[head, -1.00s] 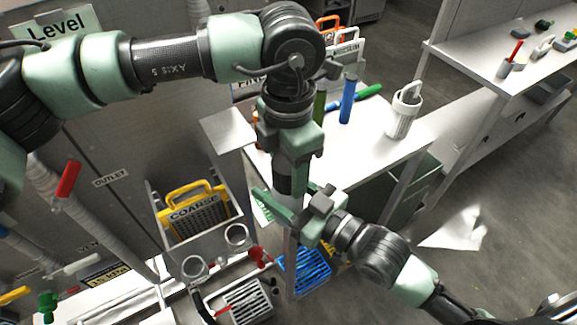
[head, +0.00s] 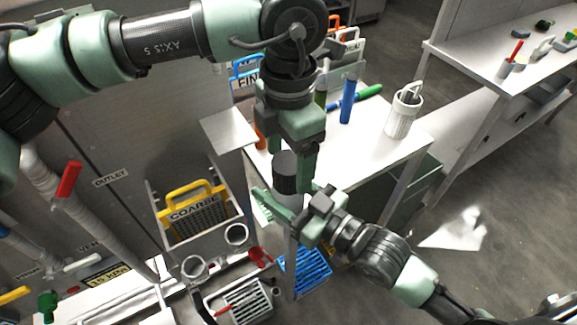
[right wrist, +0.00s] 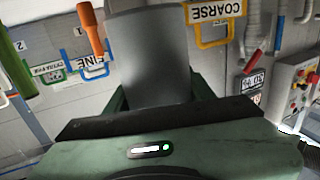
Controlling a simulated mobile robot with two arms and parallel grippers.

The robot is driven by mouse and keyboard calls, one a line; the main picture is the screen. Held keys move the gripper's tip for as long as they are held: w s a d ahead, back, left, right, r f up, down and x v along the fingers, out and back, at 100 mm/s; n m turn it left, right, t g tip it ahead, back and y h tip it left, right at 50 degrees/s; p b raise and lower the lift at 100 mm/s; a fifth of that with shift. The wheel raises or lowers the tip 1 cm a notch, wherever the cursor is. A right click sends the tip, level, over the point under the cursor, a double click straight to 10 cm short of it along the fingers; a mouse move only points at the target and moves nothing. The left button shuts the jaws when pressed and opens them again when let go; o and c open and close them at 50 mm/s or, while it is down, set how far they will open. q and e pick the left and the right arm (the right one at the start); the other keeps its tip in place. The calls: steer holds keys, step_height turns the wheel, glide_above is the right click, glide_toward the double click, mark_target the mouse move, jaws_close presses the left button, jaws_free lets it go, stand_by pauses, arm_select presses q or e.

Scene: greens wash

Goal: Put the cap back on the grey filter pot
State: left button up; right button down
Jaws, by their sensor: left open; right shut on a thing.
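The grey filter pot (head: 286,187) stands upright in my right gripper (head: 290,205), whose jaws are shut on its lower part. The pot's upper part is a dark grey cylinder, which I take to include the cap; the seam between cap and pot is too small to tell.
A yellow-handled COARSE sieve (head: 195,208) sits in a bin at left. A blue grate (head: 305,270) lies below my right gripper.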

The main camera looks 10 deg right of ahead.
arm_select(q)
step_height(320, 180, up, 9)
steer(key=shift+r, duration=0.1)
stand_by(0.7)
